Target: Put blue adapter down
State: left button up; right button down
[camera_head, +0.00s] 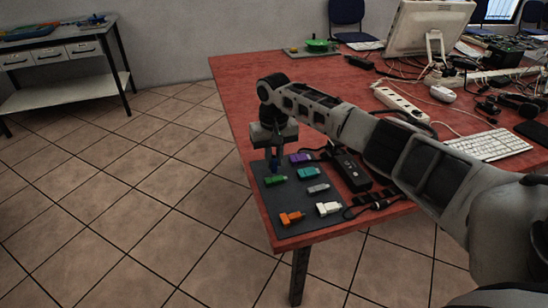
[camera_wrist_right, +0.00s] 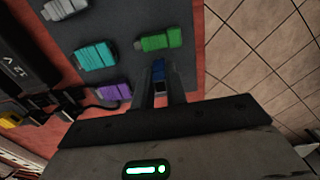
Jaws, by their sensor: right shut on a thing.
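The blue adapter (camera_wrist_right: 158,72) is between the fingers of my right gripper (camera_wrist_right: 162,88), which is shut on it. In the head view the blue adapter (camera_head: 273,165) points down over the dark mat (camera_head: 262,204), just behind the green adapter (camera_head: 276,180). I cannot tell whether it touches the mat. In the wrist view the green adapter (camera_wrist_right: 160,40) lies just beyond the fingertips. My left gripper is not in view.
Purple (camera_head: 300,157), teal (camera_head: 309,173), grey (camera_head: 318,188), orange (camera_head: 291,217) and white (camera_head: 328,208) adapters lie on the mat. A black power strip (camera_head: 351,172) with cables lies right of it. The red table's (camera_head: 229,90) left edge is close to the mat.

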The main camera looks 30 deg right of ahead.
aim_at(274, 157)
jog(key=shift+f, duration=0.1)
jog(key=c, duration=1.4)
grip_release()
notch_tip(274, 157, up, 12)
jog(key=s+a+f+n+t+y, duration=0.25)
jog(key=a+f+n, duration=0.25)
jog(key=a+f, duration=0.85)
jog(key=s+a+n+t+y, duration=0.2)
jog(key=s+a+t+y, duration=0.15)
jog(key=s+a, duration=0.65)
jog(key=s+d+f+m+t+h, duration=0.1)
jog(key=s+d+f+t, duration=0.1)
jog(key=s, duration=0.5)
jog(key=s+d+f+m+t+h, duration=0.1)
jog(key=s+d+f+t, duration=0.1)
jog(key=s, duration=0.5)
notch_tip(274, 157, down, 3)
jog(key=shift+s+d+r+t+p, duration=0.2)
jog(key=shift+d+t+p, duration=0.15)
jog(key=shift+d, duration=0.35)
